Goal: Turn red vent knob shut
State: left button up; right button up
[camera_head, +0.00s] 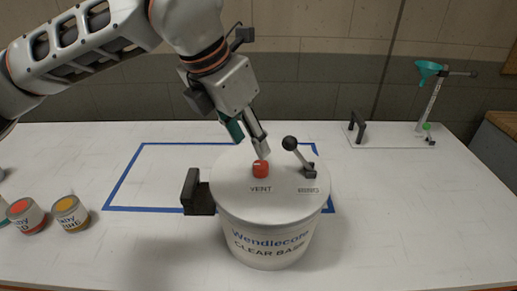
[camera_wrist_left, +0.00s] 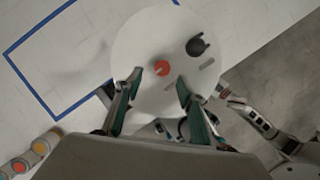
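The red vent knob (camera_head: 260,169) sits on the white lid of the Wendlecore bucket (camera_head: 268,225), behind the VENT label. In the left wrist view the red knob (camera_wrist_left: 162,68) lies ahead of and between my open fingertips, with a pale mark on its top. My left gripper (camera_head: 251,143) points down above the knob, and I see no contact; its open, empty fingers (camera_wrist_left: 160,82) show in the wrist view. Part of what looks like my right arm (camera_wrist_left: 265,125) shows at the right of the wrist view; its finger state is unclear.
A black-balled lever (camera_head: 299,153) stands on the lid right of the knob. A black bracket (camera_head: 198,193) is at the bucket's left. Paint cans (camera_head: 71,213) stand at left. A stand with a green funnel (camera_head: 428,68) is at back right. The table's right front is clear.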

aim_at(260, 165)
pick_arm(q)
jog(key=shift+s+d+f, duration=0.1)
jog(key=shift+d+f, duration=0.05)
jog(key=shift+f, duration=0.25)
jog(key=shift+p+x, duration=0.5)
jog(key=shift+x, duration=2.65)
jog(key=shift+s, duration=0.15)
jog(key=c, duration=1.1)
